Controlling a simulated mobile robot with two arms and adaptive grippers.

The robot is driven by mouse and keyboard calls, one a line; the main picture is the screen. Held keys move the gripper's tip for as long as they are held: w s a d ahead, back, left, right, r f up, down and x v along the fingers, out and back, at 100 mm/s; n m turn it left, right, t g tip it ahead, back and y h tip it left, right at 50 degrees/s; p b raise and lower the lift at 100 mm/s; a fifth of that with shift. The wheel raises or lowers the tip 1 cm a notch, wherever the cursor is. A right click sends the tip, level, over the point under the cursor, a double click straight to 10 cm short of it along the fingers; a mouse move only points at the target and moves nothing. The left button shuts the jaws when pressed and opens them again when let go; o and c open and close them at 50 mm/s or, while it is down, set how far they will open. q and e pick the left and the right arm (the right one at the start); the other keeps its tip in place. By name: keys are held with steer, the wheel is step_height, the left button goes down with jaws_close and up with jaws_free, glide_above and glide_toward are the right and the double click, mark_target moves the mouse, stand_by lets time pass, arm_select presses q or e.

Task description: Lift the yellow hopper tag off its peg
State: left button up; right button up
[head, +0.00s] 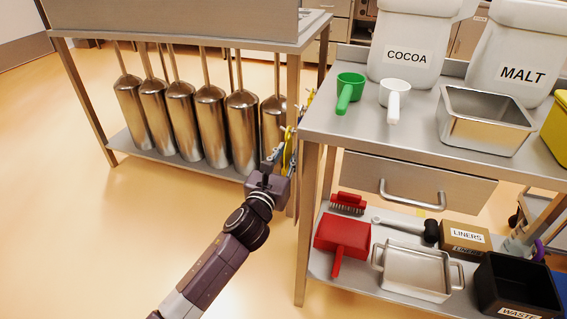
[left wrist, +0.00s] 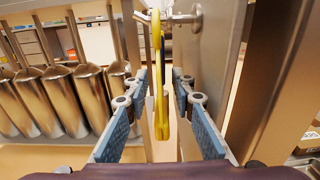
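The yellow hopper tag (left wrist: 159,85) hangs edge-on from a metal peg (left wrist: 182,17) beside a grey panel in the left wrist view. In the head view the tag (head: 289,140) shows only as a small yellow strip at the side of the steel table. My left gripper (left wrist: 163,98) is open, its blue finger pads on either side of the tag with visible gaps. In the head view the left gripper (head: 282,152) is small and partly overlaps the tag. My right gripper is not in view.
A steel table (head: 318,122) stands close right of the gripper, holding a green scoop (head: 350,91), a white scoop (head: 394,98) and a steel pan (head: 484,134). Several metal cylinders (head: 210,125) stand on a low shelf to the left. Open floor (head: 90,230) lies front left.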

arm_select(q)
steer(key=shift+w+d, duration=0.1)
steer(key=shift+w, duration=0.15)
jaws_close()
steer(key=shift+r, duration=0.1)
steer(key=shift+r+p, duration=0.65)
steer(key=shift+p, duration=0.2)
